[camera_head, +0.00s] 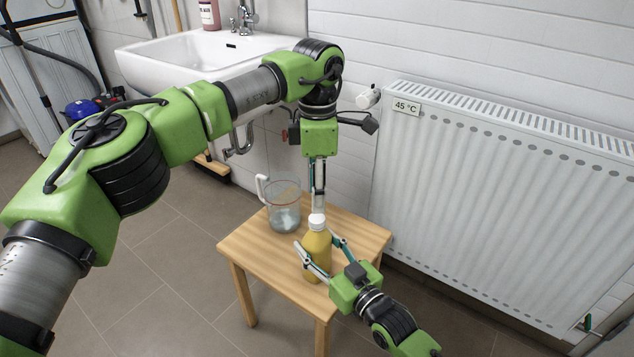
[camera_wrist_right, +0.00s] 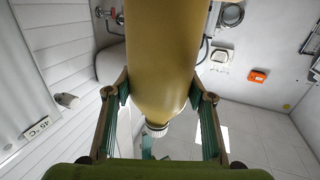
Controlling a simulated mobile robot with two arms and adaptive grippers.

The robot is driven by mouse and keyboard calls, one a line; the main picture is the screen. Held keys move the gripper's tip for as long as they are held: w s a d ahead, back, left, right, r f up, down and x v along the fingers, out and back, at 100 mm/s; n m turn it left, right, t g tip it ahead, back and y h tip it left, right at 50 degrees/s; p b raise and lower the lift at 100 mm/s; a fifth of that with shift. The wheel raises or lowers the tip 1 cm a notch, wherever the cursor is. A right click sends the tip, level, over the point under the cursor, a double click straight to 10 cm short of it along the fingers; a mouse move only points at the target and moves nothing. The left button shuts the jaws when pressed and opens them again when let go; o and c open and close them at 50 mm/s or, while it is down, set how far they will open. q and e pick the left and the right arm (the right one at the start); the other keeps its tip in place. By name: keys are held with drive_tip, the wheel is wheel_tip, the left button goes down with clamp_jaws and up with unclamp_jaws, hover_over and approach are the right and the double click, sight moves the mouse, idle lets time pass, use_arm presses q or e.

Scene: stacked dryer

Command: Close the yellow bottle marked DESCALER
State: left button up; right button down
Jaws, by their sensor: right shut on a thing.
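The yellow bottle (camera_head: 318,243) stands upright on the wooden stool, with a white cap (camera_head: 317,220) at its top. My right gripper (camera_head: 323,256) is shut on the bottle's body from the front right. In the right wrist view the bottle (camera_wrist_right: 162,55) passes between the two fingers of this gripper (camera_wrist_right: 160,98), with the white cap (camera_wrist_right: 157,130) lower in the picture. My left gripper (camera_head: 319,207) points straight down just above the cap. Its fingers are seen nearly edge-on, so their gap and any contact with the cap are unclear. The bottle's label is not visible.
A clear glass jug (camera_head: 284,212) stands on the stool (camera_head: 256,252), left of the bottle and close to my left gripper. A white radiator (camera_head: 500,190) is at the right. A sink (camera_head: 205,58) is behind. The stool's left front is clear.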

sight(317, 218)
use_arm(q)
drive_tip(key=n, duration=0.4)
drive_tip(key=shift+r, duration=0.15)
drive_tip(key=n, duration=0.4)
drive_tip(key=shift+r, duration=0.1)
drive_tip(key=n, duration=0.6)
drive_tip(key=shift+r, duration=0.2)
drive_tip(key=n, duration=0.6)
drive_tip(key=shift+r, duration=0.15)
drive_tip(key=n, duration=0.3)
drive_tip(key=shift+r+n, duration=0.15)
drive_tip(key=shift+n, duration=0.25)
drive_tip(key=n, duration=0.4)
drive_tip(key=shift+r, duration=0.1)
drive_tip(key=shift+f, duration=4.05)
